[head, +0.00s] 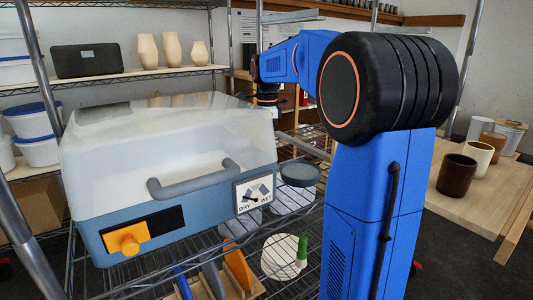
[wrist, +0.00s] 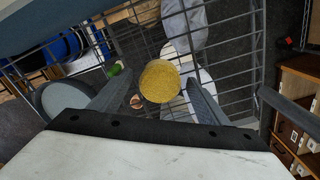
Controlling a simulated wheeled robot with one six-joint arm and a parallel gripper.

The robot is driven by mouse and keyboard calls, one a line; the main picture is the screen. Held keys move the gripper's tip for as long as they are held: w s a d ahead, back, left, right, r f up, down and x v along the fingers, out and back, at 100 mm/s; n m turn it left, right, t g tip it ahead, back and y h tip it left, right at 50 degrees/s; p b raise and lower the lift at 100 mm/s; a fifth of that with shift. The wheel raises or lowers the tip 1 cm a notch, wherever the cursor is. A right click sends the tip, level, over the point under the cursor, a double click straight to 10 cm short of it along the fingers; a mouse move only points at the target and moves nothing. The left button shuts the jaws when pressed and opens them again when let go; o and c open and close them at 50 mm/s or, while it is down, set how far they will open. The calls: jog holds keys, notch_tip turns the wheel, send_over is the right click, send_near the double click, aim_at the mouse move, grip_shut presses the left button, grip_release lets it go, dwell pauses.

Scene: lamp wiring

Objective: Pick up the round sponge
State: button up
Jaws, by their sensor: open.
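The round sponge (wrist: 159,82) is a yellow, porous disc. In the wrist view it shows between the two grey fingers of my gripper (wrist: 157,74), which are spread apart. A gap shows on each side of the sponge, with no clear contact. How far it lies below the fingertips I cannot tell. In the head view I cannot make out the sponge, and my gripper's fingers are not clear there.
A large box with a clear lid and grey handle (head: 195,180) stands on the wire rack at left. A dark grey round dish (head: 300,174) is beside it. A green-topped item (head: 302,250) and white discs (head: 280,258) lie lower. Cups (head: 457,175) stand on a wooden table at right.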

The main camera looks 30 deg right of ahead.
jog(key=shift+f, duration=0.1)
jog(key=c, duration=1.1)
jog(key=shift+c, duration=0.2)
notch_tip(320, 180, up, 10)
jog(key=shift+o, duration=1.2)
jog(key=shift+c, duration=0.8)
jog(key=s, duration=1.7)
jog(key=shift+d, duration=0.3)
